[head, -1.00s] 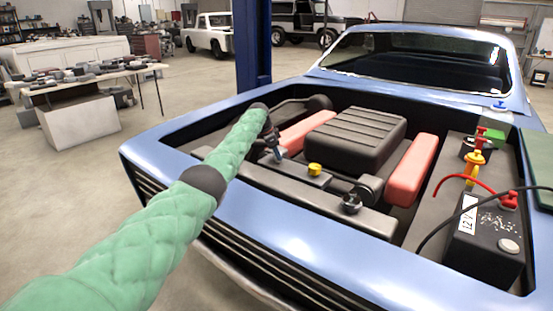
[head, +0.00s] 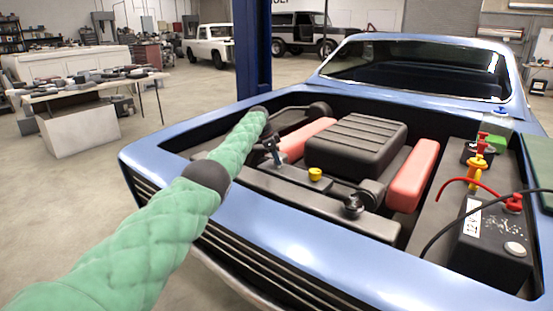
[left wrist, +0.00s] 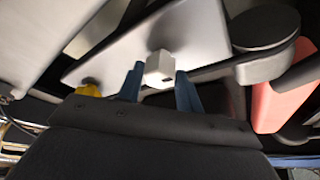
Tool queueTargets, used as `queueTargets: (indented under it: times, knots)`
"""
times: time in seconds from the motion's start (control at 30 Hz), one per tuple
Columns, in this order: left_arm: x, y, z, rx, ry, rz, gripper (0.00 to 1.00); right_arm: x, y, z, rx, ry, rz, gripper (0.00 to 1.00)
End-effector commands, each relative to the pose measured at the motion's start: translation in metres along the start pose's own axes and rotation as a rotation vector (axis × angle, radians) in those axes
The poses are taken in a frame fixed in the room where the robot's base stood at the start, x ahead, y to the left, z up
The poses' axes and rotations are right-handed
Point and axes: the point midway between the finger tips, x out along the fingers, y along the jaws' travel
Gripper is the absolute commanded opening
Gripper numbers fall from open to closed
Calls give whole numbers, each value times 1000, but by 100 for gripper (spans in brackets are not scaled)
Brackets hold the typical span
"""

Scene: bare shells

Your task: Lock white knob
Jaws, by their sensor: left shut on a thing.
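A white block-shaped knob (left wrist: 159,68) shows in the left wrist view, in front of a grey flat panel (left wrist: 150,42). The two blue fingers of my left gripper (left wrist: 160,78) are on either side of it, and the gripper is shut on it. In the head view my left gripper (head: 275,154) is at the left part of the engine bay, by the black front bar (head: 300,190). The knob cannot be made out in the head view. My right gripper is not in view.
A yellow cap (head: 315,174) sits on the bar right of my gripper. A black engine cover (head: 355,145), red covers (head: 413,175) and a battery (head: 495,245) with cables fill the blue car's bay. The car's front rim (head: 290,250) is clear.

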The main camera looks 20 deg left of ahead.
Motion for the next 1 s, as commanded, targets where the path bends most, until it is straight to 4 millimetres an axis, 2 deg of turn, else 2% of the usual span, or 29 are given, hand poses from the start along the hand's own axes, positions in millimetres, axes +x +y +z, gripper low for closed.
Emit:
queueTargets:
  times: [0.03, 0.07, 0.13, 0.17, 0.53, 0.83, 1.0]
  knots:
    - [-1, -1, 0, 0, 0, -2, 13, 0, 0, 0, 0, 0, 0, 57]
    - [-1, -1, 0, 0, 0, -2, 41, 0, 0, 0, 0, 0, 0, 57]
    - [-1, 0, 0, 0, 0, -2, 55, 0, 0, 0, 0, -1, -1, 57]
    - [-1, 0, 0, 0, 0, -2, 57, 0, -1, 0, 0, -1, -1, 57]
    - [-6, -1, 0, 0, 1, -2, 57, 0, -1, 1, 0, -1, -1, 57]
    - [-49, -1, 1, 0, 0, -3, 57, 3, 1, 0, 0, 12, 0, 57]
    - [-69, -1, 0, 0, 1, -2, 57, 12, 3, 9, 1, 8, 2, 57]
